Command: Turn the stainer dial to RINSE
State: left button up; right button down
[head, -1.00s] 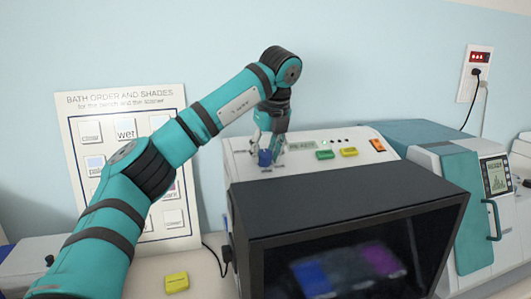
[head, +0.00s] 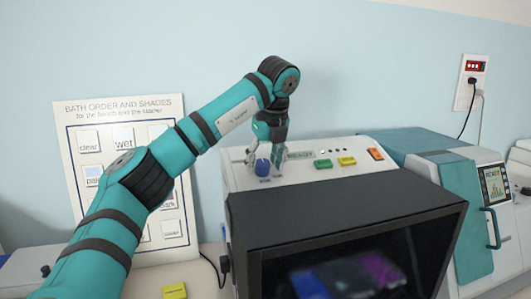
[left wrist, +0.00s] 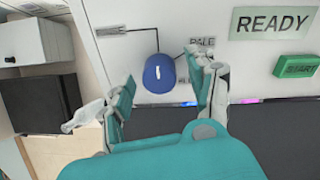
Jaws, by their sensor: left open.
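The stainer (head: 345,212) is a white machine with a dark hood over its front. Its blue dial (head: 263,168) sits at the left of the top panel; in the left wrist view the round blue dial (left wrist: 159,73) carries a white pointer mark. A label reading PALE shows to its right, and other labels around it are partly hidden. My left gripper (head: 265,172) is open, pointing down at the dial. In the left wrist view its fingers (left wrist: 165,90) stand apart on either side of the dial's near edge; I cannot tell whether they touch it. My right gripper is not in view.
The stainer panel has a READY display (left wrist: 273,23), a green START button (left wrist: 297,67), a yellow button (head: 347,161) and an orange switch (head: 376,154). A bath-order board (head: 140,105) leans behind my left arm. A teal-and-white machine (head: 455,175) stands at the right.

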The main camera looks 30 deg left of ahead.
pick_arm(q)
jog(key=v, duration=1.1)
jog(key=shift+r, duration=0.35)
jog(key=shift+s+d, duration=0.1)
